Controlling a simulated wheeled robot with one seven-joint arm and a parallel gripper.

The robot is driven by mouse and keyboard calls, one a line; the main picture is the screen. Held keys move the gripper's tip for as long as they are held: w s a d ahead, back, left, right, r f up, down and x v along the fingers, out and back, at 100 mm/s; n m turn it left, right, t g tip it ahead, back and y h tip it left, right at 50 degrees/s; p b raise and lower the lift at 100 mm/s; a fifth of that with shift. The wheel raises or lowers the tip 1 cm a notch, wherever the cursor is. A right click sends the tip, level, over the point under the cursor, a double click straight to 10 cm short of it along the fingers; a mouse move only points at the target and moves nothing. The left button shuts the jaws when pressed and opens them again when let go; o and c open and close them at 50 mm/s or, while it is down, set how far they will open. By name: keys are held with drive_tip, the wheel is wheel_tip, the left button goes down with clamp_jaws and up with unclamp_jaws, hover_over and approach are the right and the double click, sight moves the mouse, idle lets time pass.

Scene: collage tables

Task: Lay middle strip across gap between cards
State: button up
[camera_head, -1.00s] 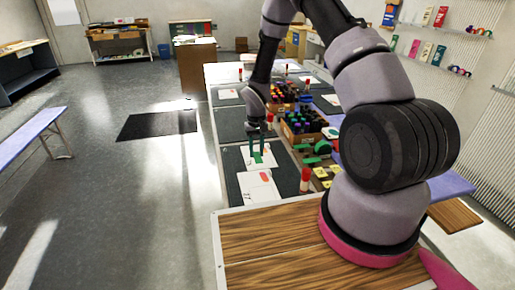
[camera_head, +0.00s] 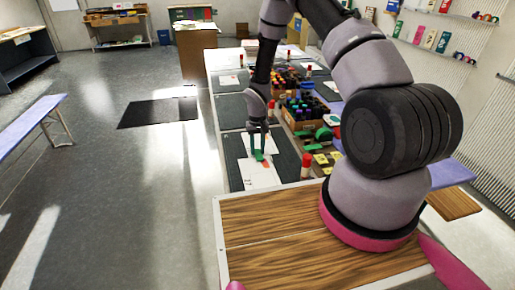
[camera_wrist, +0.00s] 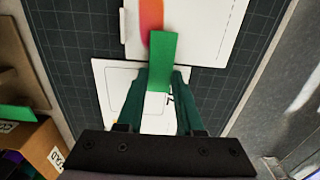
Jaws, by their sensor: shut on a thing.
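My gripper (camera_wrist: 161,82) has dark green fingers and is shut on a short green strip (camera_wrist: 163,56). In the wrist view the strip reaches across the gap, overlapping one white card (camera_wrist: 205,38) with an orange-red shape and another white card (camera_wrist: 112,92) with a thin outline. In the head view the strip (camera_head: 259,156) is at the fingertips, above the junction of the near card (camera_head: 262,179) and the far card (camera_head: 249,142). I cannot tell whether the strip touches the cards. The fingers hide part of the second card.
The cards lie on a dark gridded mat (camera_head: 288,166). A red-capped glue stick (camera_head: 306,165) stands right of the near card. Boxes of markers (camera_head: 305,108) and yellow and green pieces (camera_head: 323,158) are further right. A cardboard box (camera_wrist: 38,150) is at lower left in the wrist view.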

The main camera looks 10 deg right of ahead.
drive_tip(key=o, duration=0.9)
drive_tip(key=shift+r, duration=0.1)
wheel_tip(320, 180, up, 11)
drive_tip(key=shift+f, duration=0.2)
drive_tip(key=shift+r, duration=0.1)
